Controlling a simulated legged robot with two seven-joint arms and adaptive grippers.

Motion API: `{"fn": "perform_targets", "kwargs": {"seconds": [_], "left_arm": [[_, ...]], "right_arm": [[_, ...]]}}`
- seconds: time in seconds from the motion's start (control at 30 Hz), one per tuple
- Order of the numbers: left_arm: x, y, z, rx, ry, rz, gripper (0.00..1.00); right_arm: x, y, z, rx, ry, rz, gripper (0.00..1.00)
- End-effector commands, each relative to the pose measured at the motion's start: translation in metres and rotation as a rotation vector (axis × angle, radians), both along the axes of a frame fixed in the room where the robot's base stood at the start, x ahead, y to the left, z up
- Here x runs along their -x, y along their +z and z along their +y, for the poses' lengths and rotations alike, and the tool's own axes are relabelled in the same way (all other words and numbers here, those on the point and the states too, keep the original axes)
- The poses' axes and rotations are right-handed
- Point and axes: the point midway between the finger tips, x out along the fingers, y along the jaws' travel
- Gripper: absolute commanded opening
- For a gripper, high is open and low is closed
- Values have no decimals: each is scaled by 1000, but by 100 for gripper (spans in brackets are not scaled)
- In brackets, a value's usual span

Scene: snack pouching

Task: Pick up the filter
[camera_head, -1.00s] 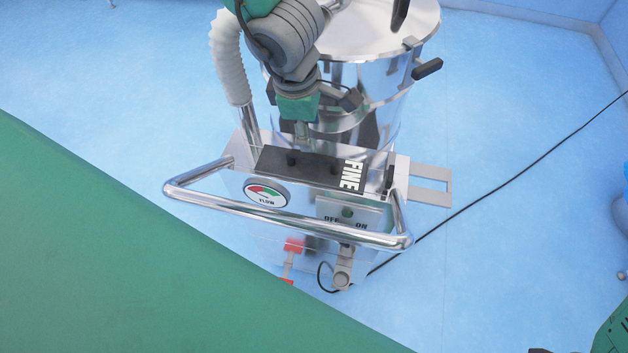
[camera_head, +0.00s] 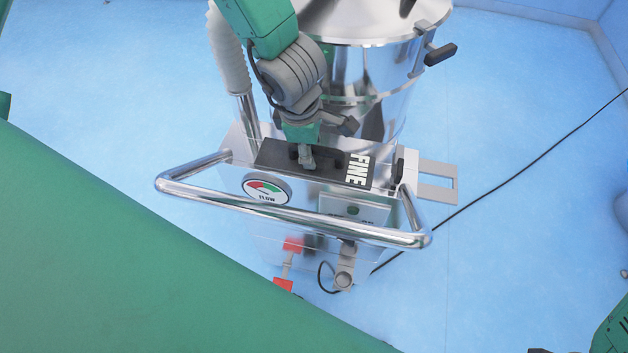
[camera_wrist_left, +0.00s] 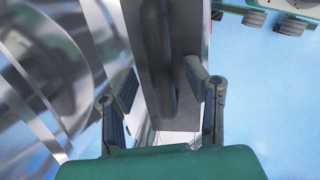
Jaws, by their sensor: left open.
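The filter (camera_head: 330,167) is a dark flat cartridge with white "FINE" lettering. It sits in the top of the metal vacuum unit (camera_head: 335,210), behind its tubular handle. My left gripper (camera_head: 308,160) comes down from above and is right at the filter's raised dark grip, partly hiding it. In the left wrist view, the open left gripper (camera_wrist_left: 160,77) has one finger on each side of the filter (camera_wrist_left: 178,112). Whether the fingers touch it cannot be told. My right gripper is not clearly visible; only part of my right arm shows at the lower right.
A shiny steel drum (camera_head: 365,75) with a latch stands close behind the filter. A grey ribbed hose (camera_head: 230,60) rises at its left. The chrome handle (camera_head: 290,215) juts out in front. A black cable (camera_head: 540,160) crosses the blue floor. A green surface (camera_head: 120,260) fills the lower left.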

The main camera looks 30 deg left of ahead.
Motion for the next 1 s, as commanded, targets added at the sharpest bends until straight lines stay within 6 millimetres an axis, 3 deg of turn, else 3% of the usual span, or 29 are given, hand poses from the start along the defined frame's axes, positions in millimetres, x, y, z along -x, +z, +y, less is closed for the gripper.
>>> {"fn": "perform_targets", "kwargs": {"seconds": [0.03,0.13,0.77,1.0], "left_arm": [[0,1,-2,-2,-2,-1,35],[0,1,-5,-4,-1,0,0],[-2,5,-13,3,-4,-6,0],[-3,27,-13,2,-2,-10,0]], "right_arm": [[0,0,0,0,0,0,0],[0,0,0,0,0,0,0],[0,1,0,0,0,0,0],[0,10,0,0,0,0,0]]}}
